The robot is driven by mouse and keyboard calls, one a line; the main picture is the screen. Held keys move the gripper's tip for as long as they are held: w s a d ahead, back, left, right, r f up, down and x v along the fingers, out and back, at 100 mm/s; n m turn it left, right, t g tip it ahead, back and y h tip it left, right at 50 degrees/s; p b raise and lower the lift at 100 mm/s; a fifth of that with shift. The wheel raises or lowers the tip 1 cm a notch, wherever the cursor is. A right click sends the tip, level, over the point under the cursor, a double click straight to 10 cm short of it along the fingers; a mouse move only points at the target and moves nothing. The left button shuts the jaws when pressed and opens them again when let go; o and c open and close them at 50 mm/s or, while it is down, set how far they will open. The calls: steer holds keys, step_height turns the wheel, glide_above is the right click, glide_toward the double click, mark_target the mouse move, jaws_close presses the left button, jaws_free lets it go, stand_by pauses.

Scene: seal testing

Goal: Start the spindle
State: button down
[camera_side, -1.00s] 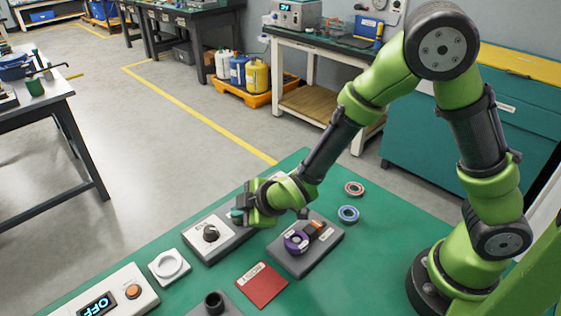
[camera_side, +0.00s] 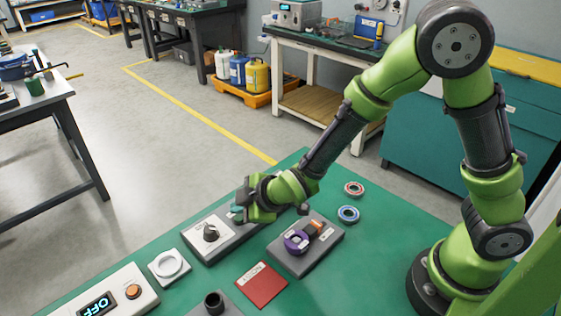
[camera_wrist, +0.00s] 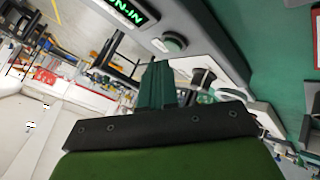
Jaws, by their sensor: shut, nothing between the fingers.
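A grey control box (camera_side: 213,247) with a black knob (camera_side: 210,234) stands on the green bench in the side view. In the wrist view the knob (camera_wrist: 203,79) is right of my fingers, and a round green button (camera_wrist: 172,43) is above them. A lit green display (camera_wrist: 131,10), partly cut off, ends in "N-IN". My gripper (camera_side: 240,213) is over the far part of the box, shut and empty; it hides that part. Its closed fingers (camera_wrist: 157,85) show in the wrist view; contact with the box cannot be told. A white box (camera_side: 120,301) carries a display (camera_side: 96,305) reading OFF and an orange button (camera_side: 133,291).
A white ring holder (camera_side: 168,266), a red card (camera_side: 262,284) and a black post (camera_side: 213,301) are near the front. A grey block (camera_side: 300,263) with purple and orange parts is beside the control box. Red (camera_side: 354,188) and blue (camera_side: 348,214) rings lie to the right.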

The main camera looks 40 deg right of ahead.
steer(key=shift+r, duration=2.5)
steer(key=m+g+y, duration=0.2)
steer(key=m+g, duration=0.2)
steer(key=m, duration=0.3)
glide_toward(241, 220)
steer(key=s+a+r, duration=0.2)
steer(key=s+r, duration=0.2)
steer(key=s, duration=0.1)
steer(key=s+d+r+m+t+h, duration=0.1)
steer(key=s+d+r+m+t, duration=0.1)
steer(key=s+d+r+m, duration=0.6)
steer(key=s+d+r, duration=0.2)
steer(key=d+r, duration=0.1)
steer(key=d, duration=0.2)
steer(key=shift+d+r+h, duration=0.25)
steer(key=shift+r+h, duration=0.05)
steer(key=shift+h, duration=0.1)
